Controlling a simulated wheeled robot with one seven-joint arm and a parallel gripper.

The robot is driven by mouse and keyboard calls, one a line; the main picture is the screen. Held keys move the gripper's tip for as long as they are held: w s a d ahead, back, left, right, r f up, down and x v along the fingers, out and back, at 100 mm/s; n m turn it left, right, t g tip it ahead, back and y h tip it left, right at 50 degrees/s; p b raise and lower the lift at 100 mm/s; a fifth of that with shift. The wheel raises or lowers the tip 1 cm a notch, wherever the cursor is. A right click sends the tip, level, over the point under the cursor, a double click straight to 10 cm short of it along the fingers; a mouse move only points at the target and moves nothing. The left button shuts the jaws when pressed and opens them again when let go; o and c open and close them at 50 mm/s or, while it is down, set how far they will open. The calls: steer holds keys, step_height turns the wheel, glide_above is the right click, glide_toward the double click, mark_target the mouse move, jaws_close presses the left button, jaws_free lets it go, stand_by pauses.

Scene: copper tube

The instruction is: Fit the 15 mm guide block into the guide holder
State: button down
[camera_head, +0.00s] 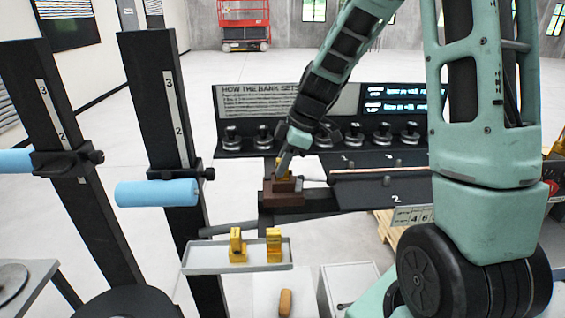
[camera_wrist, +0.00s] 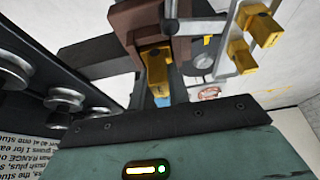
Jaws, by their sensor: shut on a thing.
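My gripper (camera_head: 284,166) is shut on a yellow guide block (camera_wrist: 157,62) and points down at the brown guide holder (camera_head: 283,199). Only a sliver of the block shows in the head view, at the top of the holder. In the wrist view the block lies against the brown holder (camera_wrist: 128,24), with holder walls beside it. I cannot tell how deep it sits. The block's size marking is not readable. Two other yellow guide blocks, a left one (camera_head: 237,246) and a right one (camera_head: 274,246), stand on a grey tray (camera_head: 206,261).
The holder sits on a dark beam (camera_head: 305,207). Behind it is a black rack with several metal rollers (camera_head: 355,134) and a sign. Two dark posts with blue rollers (camera_head: 158,193) stand at left. A tan-handled thing (camera_head: 285,302) lies below the tray.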

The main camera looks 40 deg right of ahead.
steer(key=c, duration=1.3)
jaws_free()
steer(key=shift+f, duration=0.1)
steer(key=b+v, duration=0.2)
steer(key=v, duration=1)
steer(key=s+a+f+m+g+h, duration=0.1)
steer(key=s+a+f, duration=0.2)
steer(key=a, duration=0.6)
steer(key=s+a+f+m+g, duration=0.1)
steer(key=s+a+f, duration=0.25)
steer(key=a, duration=0.65)
steer(key=s+a+f, duration=0.2)
steer(key=s+a, duration=0.1)
steer(key=s, duration=0.2)
steer(key=s+a+f+m+h, duration=0.1)
steer(key=s+a, duration=0.2)
steer(key=s, duration=0.2)
steer(key=s+a+f+h, duration=0.1)
steer(key=s+a+f, duration=0.1)
steer(key=s, duration=0.3)
steer(key=shift+s+a+f, duration=0.15)
steer(key=shift+a+f, duration=0.25)
steer(key=shift+a, duration=0.2)
